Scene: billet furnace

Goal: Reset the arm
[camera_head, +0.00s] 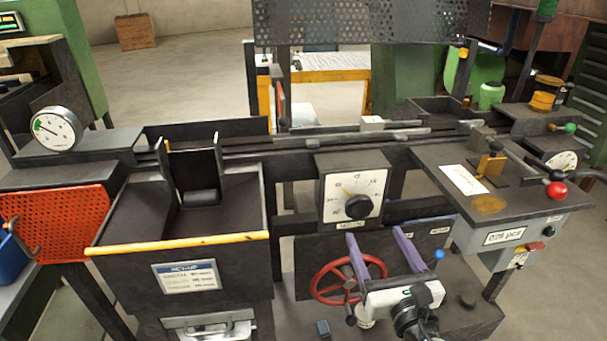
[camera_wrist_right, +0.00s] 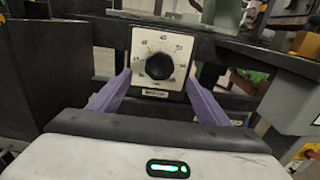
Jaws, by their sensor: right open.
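My right gripper (camera_head: 378,250) comes in from the bottom of the head view, with two purple fingers spread apart and nothing between them. It is in front of and below a white dial panel (camera_head: 336,187) with a black knob (camera_head: 359,206). In the right wrist view, the open fingers (camera_wrist_right: 160,88) frame the dial panel (camera_wrist_right: 143,50) and its knob (camera_wrist_right: 159,66) from either side. The fingertips seem short of the panel, though the exact gap is hard to tell. My left gripper is not in view.
A red handwheel (camera_head: 325,295) is just left of my right gripper. A dark bin with a yellow front edge (camera_head: 180,243) stands further left. To the right are a bench with a red-knobbed lever (camera_head: 557,190) and a control box (camera_head: 500,237).

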